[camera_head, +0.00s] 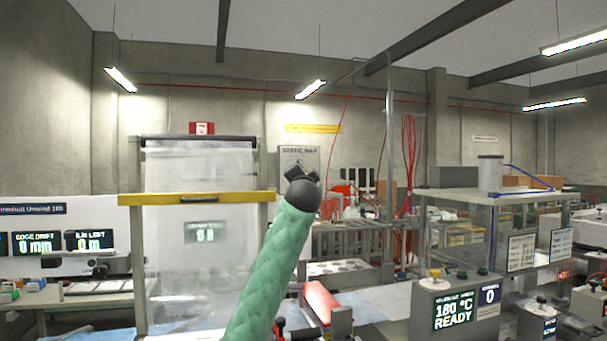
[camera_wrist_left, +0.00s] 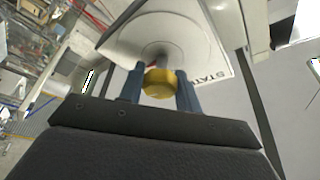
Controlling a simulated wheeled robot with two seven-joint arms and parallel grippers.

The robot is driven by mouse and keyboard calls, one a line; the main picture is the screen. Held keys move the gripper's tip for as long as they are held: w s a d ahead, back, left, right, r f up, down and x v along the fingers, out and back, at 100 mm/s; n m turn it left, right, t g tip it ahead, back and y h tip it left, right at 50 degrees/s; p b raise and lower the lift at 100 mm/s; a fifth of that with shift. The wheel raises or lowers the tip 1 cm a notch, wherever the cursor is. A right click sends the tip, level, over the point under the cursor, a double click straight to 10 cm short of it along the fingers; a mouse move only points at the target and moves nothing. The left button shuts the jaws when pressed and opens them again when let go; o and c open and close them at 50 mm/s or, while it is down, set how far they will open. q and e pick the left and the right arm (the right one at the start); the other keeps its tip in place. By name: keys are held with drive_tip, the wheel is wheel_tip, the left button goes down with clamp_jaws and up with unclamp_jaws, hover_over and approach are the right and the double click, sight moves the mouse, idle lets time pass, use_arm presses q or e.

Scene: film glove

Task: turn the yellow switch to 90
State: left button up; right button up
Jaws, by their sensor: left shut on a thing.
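The yellow switch (camera_wrist_left: 159,84) is a small round knob on a grey stem in front of a round pale dial plate (camera_wrist_left: 190,38). It sits on the panel lettered "STATIC", partly cut off in the left wrist view. My left gripper (camera_wrist_left: 158,92) has a dark finger on each side of the knob and is shut on it. In the head view my left gripper (camera_head: 300,172), at the end of the green-sleeved arm, is up against the grey static bar panel (camera_head: 312,155) and hides the knob. The angle of the switch cannot be read. My right gripper is out of view.
A clear film sheet (camera_head: 200,255) hangs from a yellow-barred frame left of my arm. A heater box (camera_head: 450,302) reading "180 °C READY", with its own yellow knob (camera_head: 435,273), stands at the lower right. A metal post (camera_head: 389,150) rises right of the panel.

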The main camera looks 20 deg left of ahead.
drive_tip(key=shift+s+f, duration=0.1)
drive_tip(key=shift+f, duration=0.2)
use_arm(q)
drive_tip(key=o, duration=1)
drive_tip(key=shift+c, duration=0.2)
drive_tip(key=shift+s+d+f, duration=0.1)
drive_tip(key=shift+s+f, duration=0.1)
drive_tip(key=shift+s, duration=0.1)
drive_tip(key=b+v, duration=0.3)
drive_tip(key=v, duration=0.4)
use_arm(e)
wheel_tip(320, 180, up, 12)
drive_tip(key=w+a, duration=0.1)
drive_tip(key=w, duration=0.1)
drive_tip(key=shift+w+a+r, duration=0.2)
use_arm(q)
drive_tip(key=shift+r, duration=0.1)
